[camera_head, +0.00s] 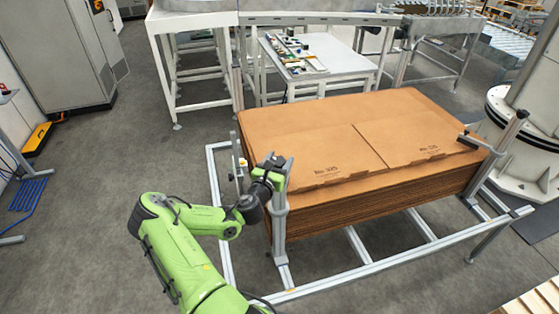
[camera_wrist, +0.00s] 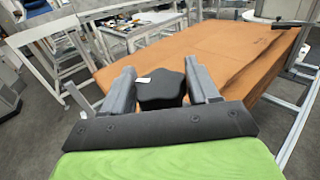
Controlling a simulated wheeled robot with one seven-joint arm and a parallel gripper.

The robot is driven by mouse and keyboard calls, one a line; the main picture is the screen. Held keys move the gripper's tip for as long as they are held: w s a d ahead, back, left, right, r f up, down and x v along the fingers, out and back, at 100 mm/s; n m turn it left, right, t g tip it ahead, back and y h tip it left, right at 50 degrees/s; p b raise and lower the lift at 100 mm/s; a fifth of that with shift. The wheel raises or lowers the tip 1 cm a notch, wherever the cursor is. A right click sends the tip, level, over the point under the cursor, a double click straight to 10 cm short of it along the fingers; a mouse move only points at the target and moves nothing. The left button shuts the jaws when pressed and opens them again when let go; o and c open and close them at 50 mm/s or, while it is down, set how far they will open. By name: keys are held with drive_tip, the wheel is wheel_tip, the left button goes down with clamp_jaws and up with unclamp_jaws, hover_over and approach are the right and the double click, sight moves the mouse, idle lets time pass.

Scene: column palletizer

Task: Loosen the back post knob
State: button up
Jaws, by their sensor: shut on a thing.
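A black lobed knob (camera_wrist: 160,88) with a small white mark sits between the two grey fingers in the wrist view. My gripper (camera_head: 266,173) is shut on this knob, with one finger on each side. In the head view the gripper is at the upper part of a grey upright post (camera_head: 280,215). The post stands at the near left corner of the cardboard stack, and the gripper mostly hides the knob there.
The stack of flat brown cardboard (camera_head: 350,130) lies right beside the post on a grey metal frame (camera_head: 365,272). Another post (camera_head: 500,147) stands at its right end. A white table (camera_head: 330,75) with small items is behind. Grey floor on the left is clear.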

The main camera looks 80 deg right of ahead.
drive_tip(key=n+t+b, duration=0.2)
drive_tip(key=t+b, duration=0.1)
drive_tip(key=shift+f, duration=0.35)
drive_tip(key=n+t+b, duration=0.1)
drive_tip(key=t+b, duration=0.2)
drive_tip(key=b, duration=0.1)
drive_tip(key=shift+n, duration=0.4)
drive_tip(key=shift+r+n+t+b, duration=0.3)
drive_tip(key=shift+t+b, duration=0.2)
drive_tip(key=shift+b, duration=0.6)
drive_tip(key=shift+f+n+t+y+b, duration=0.2)
drive_tip(key=shift+n+t+y+b, duration=0.3)
drive_tip(key=shift+b, duration=0.55)
drive_tip(key=n+t+b, duration=0.1)
drive_tip(key=t+b, duration=0.1)
drive_tip(key=b, duration=0.1)
drive_tip(key=shift+w+y, duration=0.1)
drive_tip(key=shift+y, duration=0.2)
drive_tip(key=shift+r+n+t+y+b, duration=0.1)
drive_tip(key=shift+n+t+y+b, duration=0.55)
drive_tip(key=shift+n+t, duration=0.4)
drive_tip(key=shift+w+r+n+t+y, duration=0.15)
drive_tip(key=shift+n+t+y, duration=0.6)
drive_tip(key=shift+t, duration=0.5)
drive_tip(key=shift+a, duration=0.1)
